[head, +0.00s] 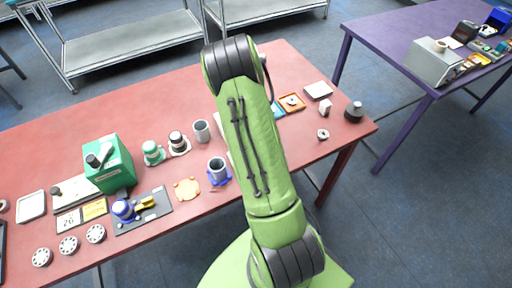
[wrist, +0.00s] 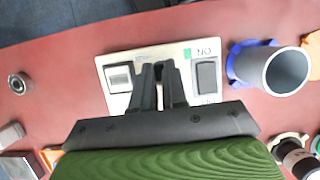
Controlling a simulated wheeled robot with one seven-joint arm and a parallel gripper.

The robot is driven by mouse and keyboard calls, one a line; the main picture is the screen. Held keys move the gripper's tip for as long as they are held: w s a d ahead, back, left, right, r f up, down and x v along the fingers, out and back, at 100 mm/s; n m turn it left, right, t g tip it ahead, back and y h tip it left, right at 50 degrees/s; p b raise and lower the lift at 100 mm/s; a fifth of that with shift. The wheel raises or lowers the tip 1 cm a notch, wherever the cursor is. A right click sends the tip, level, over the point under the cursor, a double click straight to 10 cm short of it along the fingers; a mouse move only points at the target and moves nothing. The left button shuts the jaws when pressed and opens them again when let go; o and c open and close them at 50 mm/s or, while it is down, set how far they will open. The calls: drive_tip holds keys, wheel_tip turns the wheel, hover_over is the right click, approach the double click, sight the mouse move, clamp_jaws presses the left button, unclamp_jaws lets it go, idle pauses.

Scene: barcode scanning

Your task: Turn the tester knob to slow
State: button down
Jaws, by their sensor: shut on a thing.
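The tester panel (wrist: 118,101) is a pale plate on the red table, seen in the wrist view. A square light button sits in a dark frame (wrist: 119,77) at its left. A green mark (wrist: 187,53) lies beside the label. My gripper (wrist: 158,70) reaches over the middle of the panel, its fingers shut on the knob. The fingers hide the knob, so its setting and any slow marking cannot be read. In the head view my arm covers the panel and gripper.
A grey cup (wrist: 288,72) in a blue holder (wrist: 236,63) stands close right of the panel. A metal ring (wrist: 20,83) lies at the left. In the head view, a green box (head: 112,165) and several small parts crowd the red table (head: 140,108).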

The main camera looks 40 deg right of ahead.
drive_tip(key=c, duration=1.2)
unclamp_jaws()
drive_tip(key=shift+o, duration=0.2)
drive_tip(key=p+v, duration=0.3)
drive_tip(key=v, duration=1.2)
drive_tip(key=shift+r, duration=0.4)
drive_tip(key=shift+w, duration=0.15)
